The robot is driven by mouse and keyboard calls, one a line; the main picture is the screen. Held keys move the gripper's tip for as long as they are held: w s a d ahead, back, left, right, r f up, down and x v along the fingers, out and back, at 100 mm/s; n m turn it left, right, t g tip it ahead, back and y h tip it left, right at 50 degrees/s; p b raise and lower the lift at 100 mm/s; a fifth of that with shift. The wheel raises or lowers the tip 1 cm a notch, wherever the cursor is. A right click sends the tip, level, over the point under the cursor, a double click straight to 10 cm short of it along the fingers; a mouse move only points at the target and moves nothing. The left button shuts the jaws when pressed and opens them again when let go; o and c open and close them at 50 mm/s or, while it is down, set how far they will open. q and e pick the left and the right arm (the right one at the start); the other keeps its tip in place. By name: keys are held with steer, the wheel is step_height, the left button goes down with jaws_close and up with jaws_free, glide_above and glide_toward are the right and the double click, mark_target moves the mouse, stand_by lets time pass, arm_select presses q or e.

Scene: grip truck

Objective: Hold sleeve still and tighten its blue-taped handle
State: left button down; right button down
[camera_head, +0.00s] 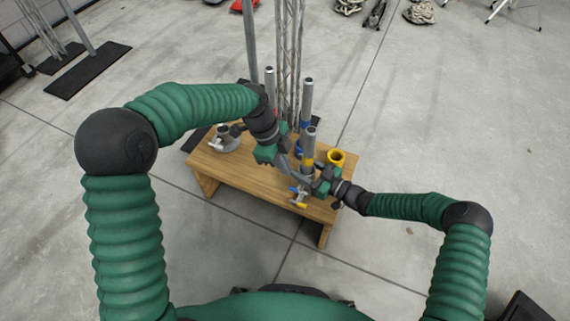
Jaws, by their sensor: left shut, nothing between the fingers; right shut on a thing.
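Several upright grey tubes stand on the wooden table. The nearest tube (310,142) has a yellow band low on it, and this looks like the sleeve. At its foot is a small metal fitting with a blue-taped handle (294,190) and a yellow-tipped part (300,206). My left gripper (294,176) reaches down from the left, close beside the tube and above the handle. It is shut and empty. My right gripper (314,182) comes in from the right and is shut on the sleeve's lower part. The exact contact is small and partly hidden by the fingers.
The wooden table (240,172) has a grey clamp-like fitting (224,140) at its left and a yellow cup-like piece (336,157) at its right. More tubes and a truss (289,60) rise behind. The front left of the tabletop is bare.

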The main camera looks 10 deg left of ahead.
mark_target(291, 187)
arm_select(q)
steer(key=x, duration=0.9)
steer(key=shift+w+a+f, duration=0.3)
steer(key=shift+f, duration=0.1)
arm_select(e)
steer(key=shift+s+f, duration=0.1)
steer(key=shift+f, duration=0.05)
arm_select(q)
steer(key=shift+w+f, duration=0.1)
steer(key=shift+f, duration=0.15)
steer(key=shift+w+a+f, duration=0.15)
steer(key=shift+a+f, duration=0.1)
steer(key=shift+f, duration=0.35)
steer(key=shift+r, duration=0.1)
arm_select(e)
steer(key=c, duration=0.6)
jaws_free()
steer(key=shift+c, duration=0.2)
arm_select(q)
steer(key=a+r, duration=0.7)
steer(key=r, duration=0.4)
steer(key=shift+w+r, duration=0.2)
steer(key=shift+r, duration=0.1)
arm_select(e)
steer(key=shift+o, duration=0.7)
